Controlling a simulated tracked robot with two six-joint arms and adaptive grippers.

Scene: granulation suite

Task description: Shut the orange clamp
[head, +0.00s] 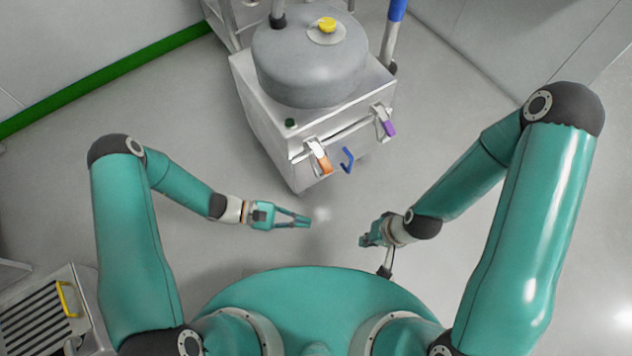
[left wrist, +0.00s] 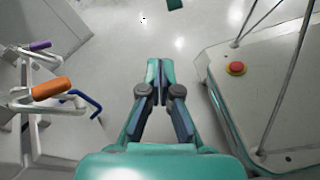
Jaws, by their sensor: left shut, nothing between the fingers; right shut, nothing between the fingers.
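The orange clamp (head: 323,163) is on the front edge of the steel machine in the head view, left of a blue handle. It also shows at the left of the left wrist view (left wrist: 52,88), its orange grip sticking out from a metal bracket. My left gripper (head: 308,221) is shut and empty, in front of and below the clamp in the head view, apart from it. In the left wrist view its fingers (left wrist: 157,95) are together. My right gripper (head: 366,240) is shut and empty, farther right, also apart from the machine.
The steel machine (head: 262,112) carries a grey round vessel (head: 310,75) with a yellow knob (head: 327,25). A purple-gripped clamp (head: 387,125) and a blue handle (head: 347,160) sit right of the orange clamp. A slatted steel unit (head: 40,318) stands at lower left. Floor between is clear.

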